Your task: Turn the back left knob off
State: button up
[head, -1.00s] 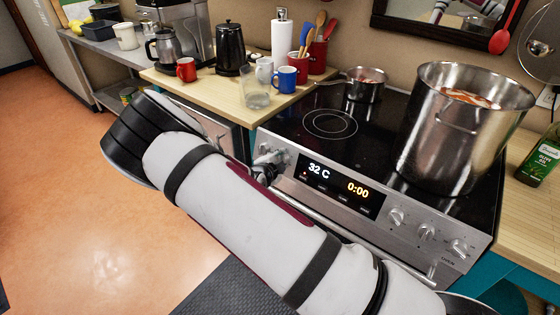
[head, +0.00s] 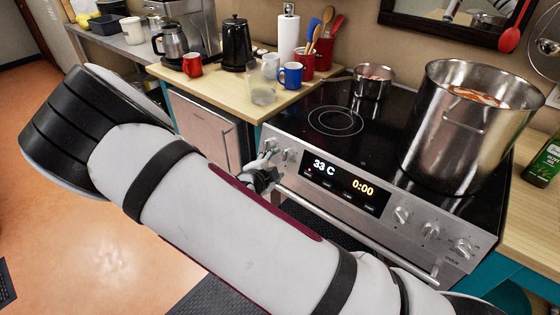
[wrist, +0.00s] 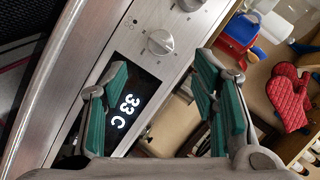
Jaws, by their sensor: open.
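The stove's front panel (head: 330,185) carries two knobs left of its display and several to the right. In the head view, my gripper (head: 262,176) is at the panel's left end, just below the two left knobs (head: 288,154), and partly hidden by my arm. In the wrist view, my gripper (wrist: 162,70) is open and empty. A round silver knob (wrist: 160,42) lies just beyond the gap between the fingertips, apart from them. Part of another knob (wrist: 196,3) shows at the top edge. The display (wrist: 128,105) reads 33 C. I cannot tell which knob is back left.
A large steel pot (head: 465,130) stands on the right of the cooktop, and a small pan (head: 372,82) at the back. Mugs (head: 291,76) and a kettle (head: 235,45) stand on the left counter. The oven handle (head: 385,250) runs below the panel.

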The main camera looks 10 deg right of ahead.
jog(key=shift+v, duration=1.1)
jog(key=s+d+r+m+g+y, duration=0.1)
jog(key=s+d+r+m+g, duration=0.4)
jog(key=s+r+m, duration=0.85)
jog(key=s+d+r+m+g+y, duration=0.1)
jog(key=s+d+r+m+g, duration=0.45)
jog(key=m, duration=1.55)
jog(key=s+a+r+m+t+y, duration=0.2)
jog(key=s+m, duration=0.4)
jog(key=m, duration=0.3)
jog(key=s+a+r+m+t+y, duration=0.2)
jog(key=s+r+m+t+y, duration=0.1)
jog(key=s+r+m, duration=0.4)
jog(key=shift+s+a+m+y, duration=0.25)
jog(key=shift+s+m+y, duration=0.15)
jog(key=shift+m, duration=0.65)
